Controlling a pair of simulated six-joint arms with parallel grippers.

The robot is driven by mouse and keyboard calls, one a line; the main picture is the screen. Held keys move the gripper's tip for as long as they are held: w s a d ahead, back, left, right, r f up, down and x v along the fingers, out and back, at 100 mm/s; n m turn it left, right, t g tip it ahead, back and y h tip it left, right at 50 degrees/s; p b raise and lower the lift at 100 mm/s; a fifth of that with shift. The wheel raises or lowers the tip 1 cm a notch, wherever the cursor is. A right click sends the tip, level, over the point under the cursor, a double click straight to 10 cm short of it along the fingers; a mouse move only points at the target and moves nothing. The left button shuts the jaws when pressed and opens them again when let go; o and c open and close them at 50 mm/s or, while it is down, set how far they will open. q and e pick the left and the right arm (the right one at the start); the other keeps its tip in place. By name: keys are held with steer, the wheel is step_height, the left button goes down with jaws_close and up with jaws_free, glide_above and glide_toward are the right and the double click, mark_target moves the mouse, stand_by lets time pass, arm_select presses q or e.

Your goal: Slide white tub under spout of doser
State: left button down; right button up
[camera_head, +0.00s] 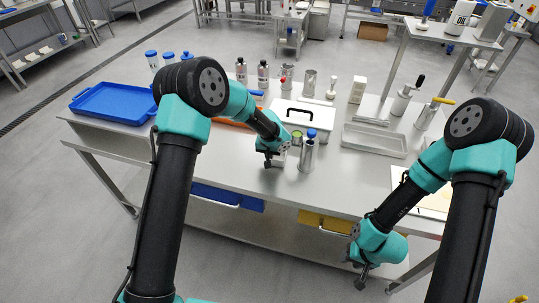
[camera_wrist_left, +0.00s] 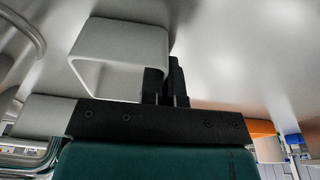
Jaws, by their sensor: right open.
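The white tub (camera_wrist_left: 118,38) shows in the left wrist view as a pale, square-edged open shape, right beside the fingers of my left gripper. In the head view my left gripper (camera_head: 271,161) is low over the front middle of the table. Its fingers (camera_wrist_left: 167,86) are together, at the tub's side; whether they touch it I cannot tell. A steel cylinder with a blue top (camera_head: 307,152) stands just right of the gripper; I cannot tell whether it is the doser. My right gripper (camera_head: 362,274) is open and empty, in front of the table's edge.
A white case with a black handle (camera_head: 316,116) lies behind the left gripper. A grey tray (camera_head: 375,141) is to its right, and a blue tray (camera_head: 112,103) is at the far left. Several bottles stand along the back. The front left tabletop is clear.

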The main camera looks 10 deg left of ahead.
mark_target(275, 165)
arm_select(q)
steer(key=shift+d, duration=0.1)
steer(key=shift+s+d, duration=0.1)
steer(key=shift+d, duration=1.35)
steer(key=c, duration=1.3)
jaws_free()
steer(key=shift+r, duration=0.1)
steer(key=s+r, duration=0.1)
steer(key=r, duration=1)
steer(key=s+r, duration=0.1)
steer(key=r, duration=0.5)
steer(key=shift+s+a, duration=0.15)
steer(key=shift+s, duration=0.15)
